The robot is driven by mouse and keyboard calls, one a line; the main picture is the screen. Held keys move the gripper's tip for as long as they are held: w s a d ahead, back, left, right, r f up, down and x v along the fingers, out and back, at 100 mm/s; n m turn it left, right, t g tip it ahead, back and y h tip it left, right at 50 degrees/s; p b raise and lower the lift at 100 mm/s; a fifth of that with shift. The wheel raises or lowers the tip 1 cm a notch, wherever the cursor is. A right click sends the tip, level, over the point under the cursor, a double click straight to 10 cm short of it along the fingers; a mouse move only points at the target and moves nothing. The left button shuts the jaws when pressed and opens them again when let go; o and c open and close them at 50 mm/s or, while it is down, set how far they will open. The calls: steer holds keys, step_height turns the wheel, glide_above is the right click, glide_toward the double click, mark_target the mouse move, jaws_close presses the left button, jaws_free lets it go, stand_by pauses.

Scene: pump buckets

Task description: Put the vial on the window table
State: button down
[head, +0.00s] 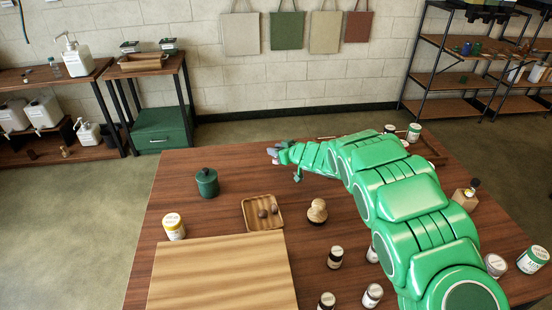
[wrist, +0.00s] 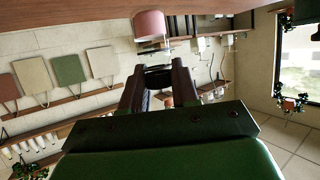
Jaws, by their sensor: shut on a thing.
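The vial (wrist: 150,27) shows in the wrist view as a small cylinder with pink contents, clear glass and a black cap. My gripper (wrist: 159,72) is shut on the black cap end, and the pink part extends beyond the fingertips. In the head view my gripper (head: 277,153) is over the far part of the brown table (head: 205,165); the vial is too small there to make out clearly. Whether it touches the table cannot be told. The wrist picture is upside down. A window (wrist: 300,75) shows at its right; which table is the window table is unclear.
On the brown table stand a green jar (head: 207,183), a small wooden tray (head: 250,224), a wooden knob-shaped item (head: 317,211), a yellow-lidded jar (head: 173,226) and several small bottles. A striped board (head: 222,275) lies at the front. Shelves and a side table (head: 155,66) stand behind.

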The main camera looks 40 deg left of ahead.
steer(key=shift+w+a+f, duration=0.35)
steer(key=shift+f, duration=0.3)
steer(key=shift+w+a+f, duration=0.3)
steer(key=shift+a+f, duration=0.05)
steer(key=shift+f, duration=1.65)
steer(key=c, duration=0.8)
jaws_free()
steer(key=shift+f, duration=0.15)
steer(key=shift+c, duration=0.2)
steer(key=shift+d+r, duration=0.2)
steer(key=shift+r, duration=0.05)
steer(key=v, duration=1.1)
steer(key=shift+s+d, duration=0.15)
steer(key=shift+d, duration=0.15)
